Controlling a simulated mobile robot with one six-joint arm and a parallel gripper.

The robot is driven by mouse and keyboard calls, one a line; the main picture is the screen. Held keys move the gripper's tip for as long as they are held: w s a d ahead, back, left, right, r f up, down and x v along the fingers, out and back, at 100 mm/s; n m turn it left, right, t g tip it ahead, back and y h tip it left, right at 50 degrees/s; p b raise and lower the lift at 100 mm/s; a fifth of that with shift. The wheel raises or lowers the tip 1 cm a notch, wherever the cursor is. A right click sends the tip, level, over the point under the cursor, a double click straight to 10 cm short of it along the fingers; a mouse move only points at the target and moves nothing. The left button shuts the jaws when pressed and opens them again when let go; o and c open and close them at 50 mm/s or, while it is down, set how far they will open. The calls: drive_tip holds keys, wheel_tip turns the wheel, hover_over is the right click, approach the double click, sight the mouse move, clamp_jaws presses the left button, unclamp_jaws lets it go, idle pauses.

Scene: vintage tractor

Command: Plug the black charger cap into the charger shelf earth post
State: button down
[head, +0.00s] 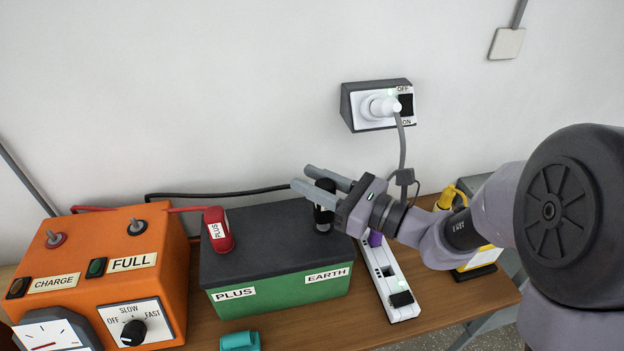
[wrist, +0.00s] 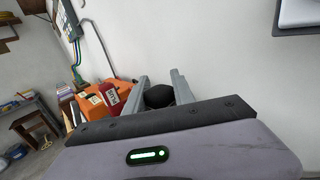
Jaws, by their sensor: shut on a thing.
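The black charger cap (head: 324,214) stands upright over the EARTH end of the green battery (head: 280,291) with the dark top. My gripper (head: 301,177) reaches in from the right, its two grey fingers shut around the cap. In the wrist view the cap (wrist: 159,96) shows as a dark round top between the fingers (wrist: 162,83). The cap's lower end is at the battery top; the earth post is hidden, and I cannot tell whether the cap is seated. A black cable (head: 230,194) runs from the orange charger (head: 160,267) towards the cap.
A red PLUS cap (head: 217,230) stands on the battery's left end. Right of the battery lies a white power strip (head: 391,283); a yellow item (head: 446,197) stands behind my arm. A wall socket (head: 376,106) holds a white plug. A teal object (head: 240,341) lies in front.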

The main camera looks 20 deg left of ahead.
drive_tip(key=shift+f+b, duration=0.95)
drive_tip(key=shift+f, duration=0.25)
drive_tip(key=c, duration=1)
unclamp_jaws()
drive_tip(key=shift+o, duration=0.2)
drive_tip(key=p+v, duration=0.2)
drive_tip(key=v, duration=1.5)
drive_tip(key=shift+d+p, duration=0.25)
drive_tip(key=shift+p, duration=0.15)
